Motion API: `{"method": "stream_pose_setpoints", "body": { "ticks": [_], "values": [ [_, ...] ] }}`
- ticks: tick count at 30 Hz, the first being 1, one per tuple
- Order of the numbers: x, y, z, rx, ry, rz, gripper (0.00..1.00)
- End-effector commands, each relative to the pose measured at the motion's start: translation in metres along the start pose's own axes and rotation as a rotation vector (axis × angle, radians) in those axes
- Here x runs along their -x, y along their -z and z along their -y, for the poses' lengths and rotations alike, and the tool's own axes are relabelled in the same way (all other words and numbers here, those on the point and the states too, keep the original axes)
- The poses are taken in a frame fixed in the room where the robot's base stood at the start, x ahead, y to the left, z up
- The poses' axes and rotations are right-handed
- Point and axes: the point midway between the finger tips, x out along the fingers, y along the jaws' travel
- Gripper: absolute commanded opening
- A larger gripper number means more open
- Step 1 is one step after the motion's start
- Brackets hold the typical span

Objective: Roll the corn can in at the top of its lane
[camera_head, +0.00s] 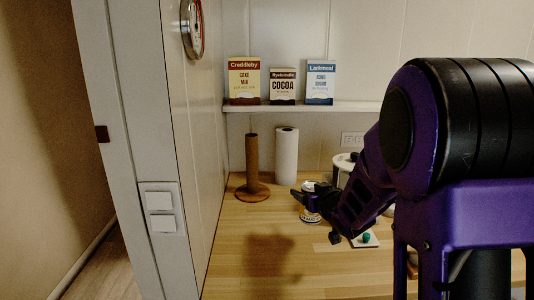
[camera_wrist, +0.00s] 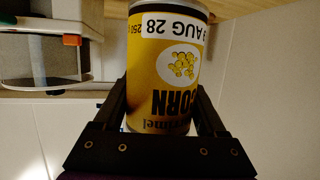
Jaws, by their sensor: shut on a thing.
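The corn can (camera_wrist: 165,75) has a yellow label with "CORN" and a date band, which appear upside down in the wrist view. My gripper (camera_wrist: 160,112) is shut on it, with one finger on each side of the can. In the head view my gripper (camera_head: 315,208) is low over the wooden counter, and the can (camera_head: 310,216) shows partly behind its dark fingers. I cannot tell whether the can touches the counter. No can lane is clearly recognizable; my arm covers the right side of the head view.
A brown upright holder (camera_head: 252,170) and a white paper roll (camera_head: 286,155) stand behind the gripper. A shelf (camera_head: 350,106) above holds several boxes. A pale fixture with an orange piece (camera_wrist: 72,40) is beside the can. The counter's front left (camera_head: 235,265) is clear.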

Motion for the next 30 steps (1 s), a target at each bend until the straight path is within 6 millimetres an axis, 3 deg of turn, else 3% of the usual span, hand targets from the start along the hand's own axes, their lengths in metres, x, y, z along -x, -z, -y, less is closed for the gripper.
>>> {"method": "stream_pose_setpoints", "body": {
  "ticks": [17,30],
  "values": [
    [0.014,-0.032,-0.007,-0.065,-0.215,-0.001,0.00],
    [0.001,-0.004,-0.003,-0.009,-0.042,-0.005,0.00]
  ]
}}
